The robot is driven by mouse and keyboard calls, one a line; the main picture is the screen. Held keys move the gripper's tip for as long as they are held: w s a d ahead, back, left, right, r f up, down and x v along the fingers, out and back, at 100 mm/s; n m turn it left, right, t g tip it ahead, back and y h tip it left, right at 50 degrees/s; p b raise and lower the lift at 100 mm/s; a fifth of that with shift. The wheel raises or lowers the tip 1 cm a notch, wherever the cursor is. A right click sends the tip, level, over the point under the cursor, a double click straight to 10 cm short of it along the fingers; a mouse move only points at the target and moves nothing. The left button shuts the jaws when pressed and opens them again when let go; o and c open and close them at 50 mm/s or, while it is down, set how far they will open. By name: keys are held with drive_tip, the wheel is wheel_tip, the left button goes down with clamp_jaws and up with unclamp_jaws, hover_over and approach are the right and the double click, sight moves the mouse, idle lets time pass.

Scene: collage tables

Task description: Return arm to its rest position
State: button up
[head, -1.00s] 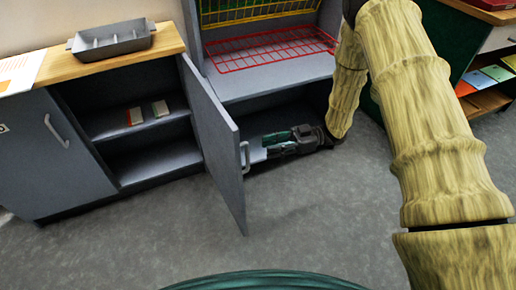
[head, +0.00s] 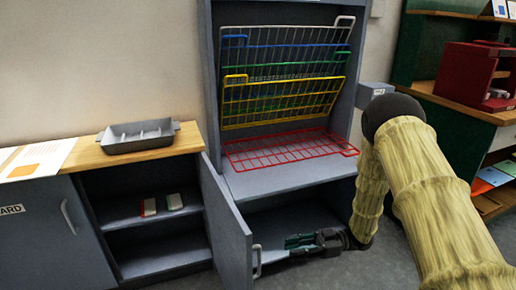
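My gripper (head: 303,244), dark grey with green fingers, is low at the right in front of the open lower compartment of the rack cabinet (head: 290,187). It points left toward the open grey cabinet door (head: 229,228). The door's pale handle (head: 257,262) is just left of the fingertips, with no clear contact. The fingers are small and dark, so whether they are open or shut is unclear. No held object shows. My arm reaches down from the right, bent and not folded.
Left stands a low cabinet with a wooden top (head: 160,147), a grey tray (head: 138,136) and small items (head: 161,204) on its shelf. Coloured wire racks (head: 283,75) hang above a red rack (head: 290,150). A green-sided table (head: 455,125) with a red object (head: 476,76) stands right.

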drive_tip(key=s+a+f+m+t+h, duration=0.1)
drive_tip(key=s+f+m+t+h, duration=0.1)
drive_tip(key=f+m+t+h, duration=0.5)
drive_tip(key=s+a+f+m+t+h, duration=0.1)
drive_tip(key=s+f+m+t, duration=0.3)
drive_tip(key=f, duration=0.6)
drive_tip(key=s+d+f+m+g+h, duration=0.3)
drive_tip(key=s+f+h, duration=0.15)
drive_tip(key=s, duration=0.45)
drive_tip(key=s+d+f+m+g+h, duration=0.25)
drive_tip(key=s+d+f+m, duration=0.2)
drive_tip(key=s, duration=0.45)
drive_tip(key=s+d+m+g+h, duration=0.1)
drive_tip(key=s+d+g+h, duration=0.15)
drive_tip(key=s, duration=0.95)
wheel_tip(320, 180, up, 21)
drive_tip(key=p, duration=2)
drive_tip(key=shift+a+g, duration=0.4)
drive_tip(key=shift+s, duration=0.15)
